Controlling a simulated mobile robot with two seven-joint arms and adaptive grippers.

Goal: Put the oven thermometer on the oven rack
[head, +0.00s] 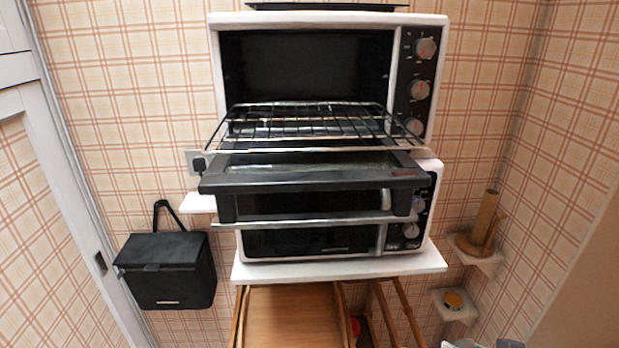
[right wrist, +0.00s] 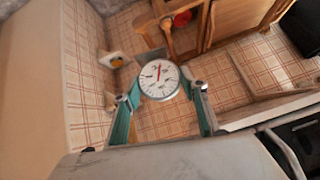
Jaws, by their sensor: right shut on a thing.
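The oven thermometer (right wrist: 160,79) has a round white dial with a red needle. My right gripper (right wrist: 165,92) is shut on it, with a teal finger on either side of the dial. The oven rack (head: 312,121) is a dark wire grid, pulled out from the upper white toaster oven (head: 440,75) in the head view. The rack lies level and its bars look bare. The upper oven's door (head: 315,172) is folded down below the rack. My left gripper is in neither view.
A second oven (head: 310,241) stands under the first on a white shelf (head: 340,268). A black bin (head: 165,270) hangs at the left. Small wall shelves (head: 478,252) at the right hold a wooden holder (head: 486,222) and a yellow-topped item (head: 454,300). A wooden cabinet (head: 290,312) is below.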

